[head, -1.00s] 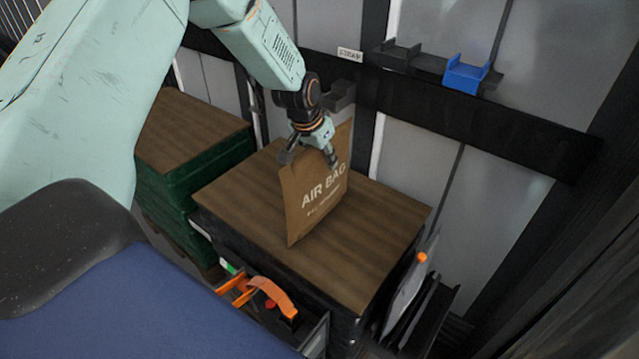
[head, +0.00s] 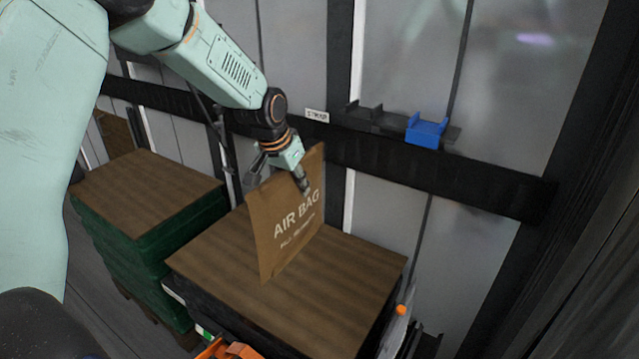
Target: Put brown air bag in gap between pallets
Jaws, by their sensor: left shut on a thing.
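The brown air bag (head: 288,232) is a flat paper bag with white "AIR BAG" lettering. My left gripper (head: 282,185) is shut on its upper edge and holds it upright, slightly tilted. The bag hangs over the wood-topped dark pallet stack (head: 330,290); I cannot tell whether its lower corner touches the top. A second pallet stack (head: 148,200), green-sided with a wooden top, stands to the left. The narrow gap (head: 190,275) between the two stacks lies left of the bag. My right gripper is not in view.
A dark rail on the back wall carries a blue holder (head: 426,131), a black holder (head: 364,113) and a small white label (head: 317,115). An orange-handled tool (head: 228,349) shows at the bottom edge. Floor shows at the lower left.

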